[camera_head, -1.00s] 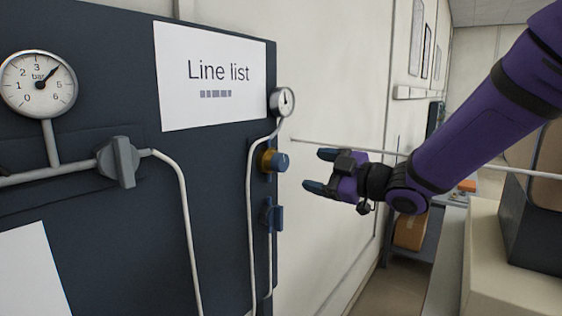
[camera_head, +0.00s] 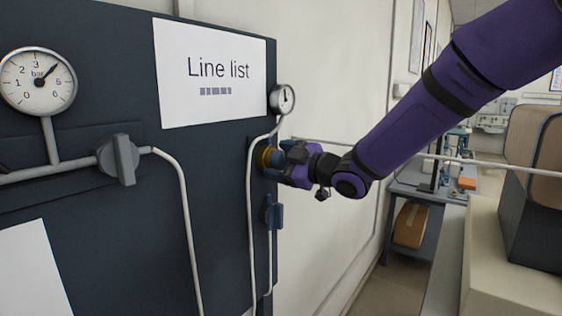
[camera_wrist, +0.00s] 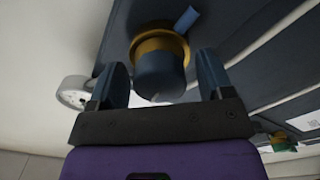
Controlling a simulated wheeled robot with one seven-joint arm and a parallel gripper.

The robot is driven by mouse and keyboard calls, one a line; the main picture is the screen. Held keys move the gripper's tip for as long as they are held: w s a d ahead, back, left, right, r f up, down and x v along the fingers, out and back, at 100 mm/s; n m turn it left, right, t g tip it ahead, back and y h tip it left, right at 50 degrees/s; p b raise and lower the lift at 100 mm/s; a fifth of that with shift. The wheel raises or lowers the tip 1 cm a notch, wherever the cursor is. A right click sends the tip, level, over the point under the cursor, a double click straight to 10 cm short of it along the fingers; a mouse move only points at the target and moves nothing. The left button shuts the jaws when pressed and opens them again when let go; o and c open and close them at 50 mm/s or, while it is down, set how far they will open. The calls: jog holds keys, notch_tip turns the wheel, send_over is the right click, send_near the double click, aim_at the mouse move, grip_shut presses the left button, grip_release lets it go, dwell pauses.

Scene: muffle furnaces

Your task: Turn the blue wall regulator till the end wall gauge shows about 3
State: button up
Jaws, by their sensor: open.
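The blue regulator knob with a brass collar (camera_head: 265,157) sits on the right end of the dark panel, mostly hidden behind my gripper in the head view. In the wrist view the blue knob (camera_wrist: 160,75) lies between my two fingers, with gaps visible on both sides. My gripper (camera_head: 280,160) is open around the knob; it also shows in the wrist view (camera_wrist: 160,85). The small end wall gauge (camera_head: 283,99) is above the knob, seen at a steep angle; its needle points roughly upward and its numbers are too small to read. It also shows at the left in the wrist view (camera_wrist: 74,92).
A large bar gauge (camera_head: 38,82) and a grey valve handle (camera_head: 118,160) are on the panel's front. A blue lever valve (camera_head: 273,212) is below the regulator. A white pipe (camera_head: 250,220) runs beside it. A pale bench (camera_head: 500,260) stands at the right.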

jog(key=c, duration=0.9)
jog(key=shift+m, duration=1.3)
jog(key=shift+c, duration=0.2)
jog(key=o, duration=0.9)
jog(key=shift+o, duration=0.2)
jog(key=v, duration=1.1)
